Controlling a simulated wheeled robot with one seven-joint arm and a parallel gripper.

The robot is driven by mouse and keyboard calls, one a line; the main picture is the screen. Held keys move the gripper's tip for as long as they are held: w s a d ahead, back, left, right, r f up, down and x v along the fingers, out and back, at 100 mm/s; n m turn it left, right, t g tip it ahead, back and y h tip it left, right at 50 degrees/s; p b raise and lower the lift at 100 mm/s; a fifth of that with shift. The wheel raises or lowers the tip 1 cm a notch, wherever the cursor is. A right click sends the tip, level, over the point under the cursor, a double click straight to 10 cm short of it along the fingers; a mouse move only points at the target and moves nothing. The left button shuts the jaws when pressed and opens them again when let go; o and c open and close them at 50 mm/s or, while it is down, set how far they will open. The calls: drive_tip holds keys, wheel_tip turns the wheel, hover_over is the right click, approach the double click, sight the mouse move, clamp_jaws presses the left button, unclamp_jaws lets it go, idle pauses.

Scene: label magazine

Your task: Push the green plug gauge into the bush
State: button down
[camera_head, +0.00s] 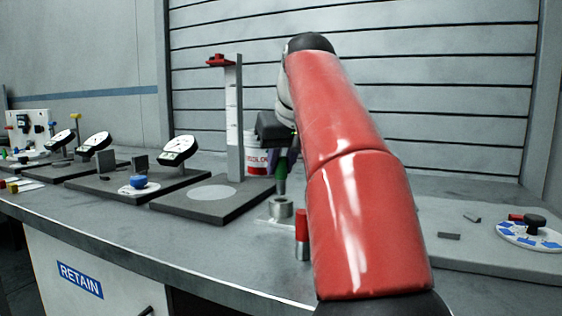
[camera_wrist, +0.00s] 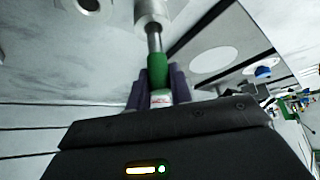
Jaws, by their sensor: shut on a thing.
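My gripper (camera_wrist: 160,88) is shut on the green plug gauge (camera_wrist: 158,70), with one dark finger on each side of the green handle. The gauge points down, and its steel pin (camera_wrist: 154,38) is in line with the steel bush (camera_wrist: 151,10). In the head view, the green plug gauge (camera_head: 281,178) is roughly upright just above the bush (camera_head: 281,208), which sits on a light plate. The pin's lower end meets the bush's mouth; I cannot tell how far inside it is. My gripper (camera_head: 282,156) is partly hidden behind my red arm.
A red-topped gauge (camera_head: 302,222) stands close right of the bush. A height stand (camera_head: 234,120) on a dark base and a white tub (camera_head: 256,155) are behind and left. Dial gauges (camera_head: 178,150) line the bench's left. A round blue-and-white disc (camera_head: 528,234) lies far right.

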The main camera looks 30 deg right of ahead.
sight(283, 174)
drive_tip(key=shift+f+b, duration=1.65)
drive_tip(key=shift+f, duration=0.45)
drive_tip(key=c, duration=1.2)
unclamp_jaws()
drive_tip(key=shift+r, duration=0.15)
drive_tip(key=p+v, duration=0.3)
drive_tip(key=v, duration=0.4)
drive_tip(key=shift+s+r, duration=0.2)
drive_tip(key=shift+r, duration=0.05)
drive_tip(key=shift+a, duration=0.15)
